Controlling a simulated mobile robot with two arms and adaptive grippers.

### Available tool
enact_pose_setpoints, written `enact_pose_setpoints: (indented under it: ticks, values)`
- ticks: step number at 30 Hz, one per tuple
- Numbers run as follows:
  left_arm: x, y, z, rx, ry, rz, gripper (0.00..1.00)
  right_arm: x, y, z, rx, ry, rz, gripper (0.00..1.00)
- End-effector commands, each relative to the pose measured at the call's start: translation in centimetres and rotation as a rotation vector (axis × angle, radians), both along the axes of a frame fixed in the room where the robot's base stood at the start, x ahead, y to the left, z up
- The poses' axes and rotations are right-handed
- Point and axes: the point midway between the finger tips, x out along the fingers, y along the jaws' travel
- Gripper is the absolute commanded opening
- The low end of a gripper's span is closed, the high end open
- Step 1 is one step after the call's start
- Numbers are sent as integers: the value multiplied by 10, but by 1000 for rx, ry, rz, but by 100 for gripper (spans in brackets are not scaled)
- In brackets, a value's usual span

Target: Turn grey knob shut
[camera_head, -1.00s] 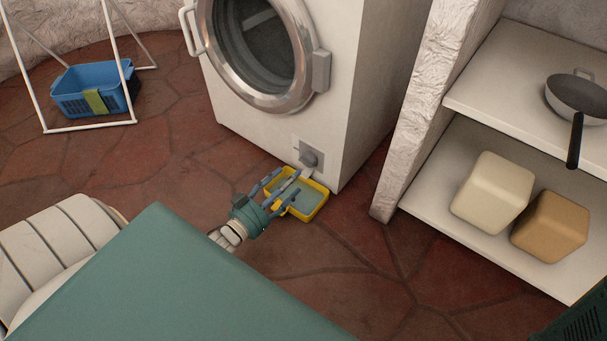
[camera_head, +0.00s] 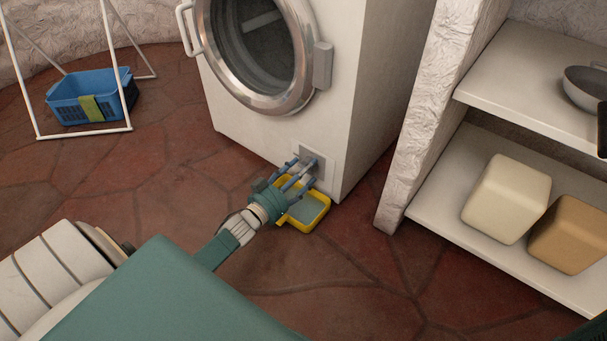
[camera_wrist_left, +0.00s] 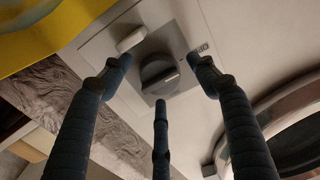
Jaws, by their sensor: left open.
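The grey knob (camera_wrist_left: 158,76) sits on a square grey plate (camera_wrist_left: 180,45) low on the front of the white washing machine (camera_head: 345,100). In the left wrist view its ridge runs roughly across the picture, slightly tilted. My left gripper (camera_head: 304,170) is open, its fingers pointing at the plate. In the left wrist view the fingers (camera_wrist_left: 158,80) spread around the knob with gaps between; I cannot tell how close the tips are in depth. In the head view the fingers largely hide the knob. My right gripper is not in view.
A white spout (camera_wrist_left: 131,39) is beside the knob. A yellow tray (camera_head: 324,214) with bluish-grey contents lies on the floor below. The round door (camera_head: 305,92) is above. A shelf unit (camera_head: 420,200) stands right; a blue basket (camera_head: 65,105) is far left. Floor between is clear.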

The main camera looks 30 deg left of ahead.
Motion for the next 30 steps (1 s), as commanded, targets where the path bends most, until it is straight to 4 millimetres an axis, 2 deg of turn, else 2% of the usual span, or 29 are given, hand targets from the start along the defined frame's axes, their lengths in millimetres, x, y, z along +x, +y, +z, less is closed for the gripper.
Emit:
enact_pose_setpoints:
  ticks: [6,8,13,14,23,30]
  values:
    - [0,0,1,1,0,0,60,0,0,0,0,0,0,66]
    - [0,0,0,1,0,0,50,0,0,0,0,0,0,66]
    - [0,0,0,1,0,0,16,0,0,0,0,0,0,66]
    - [0,0,0,1,0,0,14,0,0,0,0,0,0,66]
    - [0,0,1,31,-2,-1,14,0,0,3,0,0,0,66]
    - [0,0,2,153,-11,1,14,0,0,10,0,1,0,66]
